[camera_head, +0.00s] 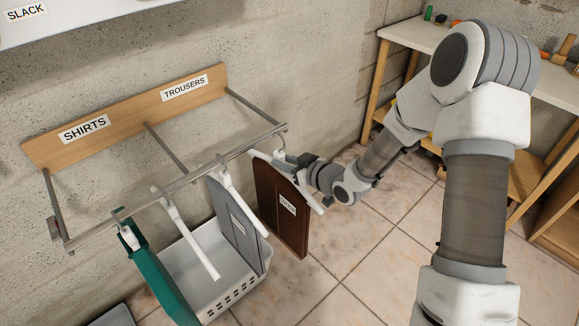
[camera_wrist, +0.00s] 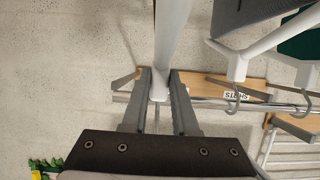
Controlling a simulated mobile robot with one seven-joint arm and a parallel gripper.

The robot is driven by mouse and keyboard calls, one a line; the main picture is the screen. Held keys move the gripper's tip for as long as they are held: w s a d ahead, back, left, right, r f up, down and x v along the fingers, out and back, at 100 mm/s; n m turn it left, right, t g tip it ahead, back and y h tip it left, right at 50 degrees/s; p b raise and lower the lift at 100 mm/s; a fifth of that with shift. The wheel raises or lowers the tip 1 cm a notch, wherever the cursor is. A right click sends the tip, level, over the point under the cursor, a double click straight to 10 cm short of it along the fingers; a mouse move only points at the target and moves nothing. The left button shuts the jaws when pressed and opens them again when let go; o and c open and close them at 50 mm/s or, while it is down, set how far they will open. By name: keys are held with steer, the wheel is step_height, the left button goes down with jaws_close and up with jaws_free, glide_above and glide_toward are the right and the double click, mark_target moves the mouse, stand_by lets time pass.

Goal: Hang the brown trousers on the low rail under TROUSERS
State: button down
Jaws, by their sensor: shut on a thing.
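The brown trousers (camera_head: 281,212) hang from a white hanger (camera_head: 312,201) just beyond the right end of the rail in the head view. My gripper (camera_head: 291,160) is shut on the hanger's neck; the wrist view shows the fingers (camera_wrist: 158,78) on either side of the white hanger (camera_wrist: 173,30). The metal rail (camera_head: 190,178) runs out from under the TROUSERS sign (camera_head: 184,88) and along to the SHIRTS sign (camera_head: 84,129). In the wrist view the rail (camera_wrist: 276,105) passes behind the fingers. I cannot tell whether the held hook touches it.
A grey garment (camera_head: 238,222), an empty white hanger (camera_head: 190,233) and a green garment (camera_head: 160,272) hang on the rail left of the brown trousers. A white basket (camera_head: 236,291) stands below. A wooden workbench (camera_head: 408,34) is at the right. Tiled floor is clear between.

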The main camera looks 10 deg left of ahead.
mark_target(271, 159)
steer(key=shift+w+a+b, duration=0.55)
steer(key=shift+w+a, duration=1)
steer(key=shift+a, duration=0.25)
steer(key=shift+w+a+f+b, duration=0.2)
steer(key=shift+f+b, duration=0.35)
steer(key=shift+w+a+f+b, duration=0.15)
steer(key=shift+f+b, duration=0.35)
steer(key=c, duration=0.6)
jaws_free()
steer(key=shift+d, duration=0.1)
